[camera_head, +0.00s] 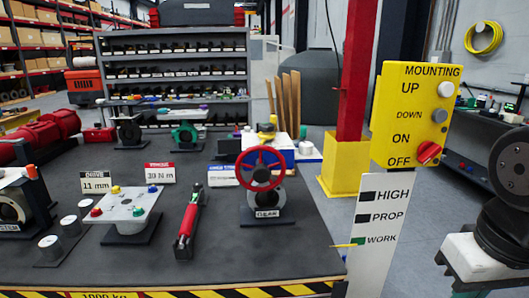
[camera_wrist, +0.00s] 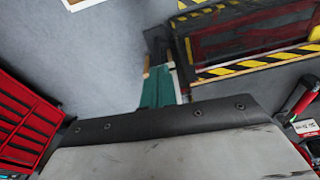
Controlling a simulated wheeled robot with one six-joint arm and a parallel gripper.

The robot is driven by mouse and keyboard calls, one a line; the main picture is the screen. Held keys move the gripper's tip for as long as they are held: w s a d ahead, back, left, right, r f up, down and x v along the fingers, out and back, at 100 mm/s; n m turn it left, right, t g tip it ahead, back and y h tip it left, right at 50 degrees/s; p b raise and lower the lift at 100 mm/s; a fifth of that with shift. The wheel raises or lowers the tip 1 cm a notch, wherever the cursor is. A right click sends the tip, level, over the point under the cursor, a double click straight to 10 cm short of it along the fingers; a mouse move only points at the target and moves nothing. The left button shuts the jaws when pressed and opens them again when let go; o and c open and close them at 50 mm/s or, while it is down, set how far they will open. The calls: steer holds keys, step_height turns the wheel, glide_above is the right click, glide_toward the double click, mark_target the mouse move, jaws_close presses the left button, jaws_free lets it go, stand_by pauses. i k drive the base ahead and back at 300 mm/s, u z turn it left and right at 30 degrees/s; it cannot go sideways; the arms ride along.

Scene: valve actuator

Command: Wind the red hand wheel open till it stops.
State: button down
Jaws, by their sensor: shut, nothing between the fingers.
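The red hand wheel (camera_head: 262,169) stands upright, facing me, on a grey valve body (camera_head: 278,196) with a black base marked GEAR, near the right end of the bench. How far it is turned does not show. In the wrist view, my gripper (camera_wrist: 160,85) shows beyond a broad grey plate of mine as a narrow teal piece, its fingers together with nothing seen between them. My arm is at the right edge of the head view, well apart from the wheel. The wrist view does not show the wheel.
The dark bench (camera_head: 130,270) has a striped front edge. A red-handled tool (camera_head: 190,220) and a plate with coloured knobs (camera_head: 126,208) lie left of the wheel. A yellow MOUNTING panel (camera_head: 400,110), a white HIGH/PROP/WORK board (camera_head: 378,230) and a red post (camera_head: 355,70) stand to its right.

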mark_target(260, 173)
steer(key=z, duration=0.7)
steer(key=k, duration=1.05)
steer(key=u, duration=1.4)
steer(key=i, duration=0.5)
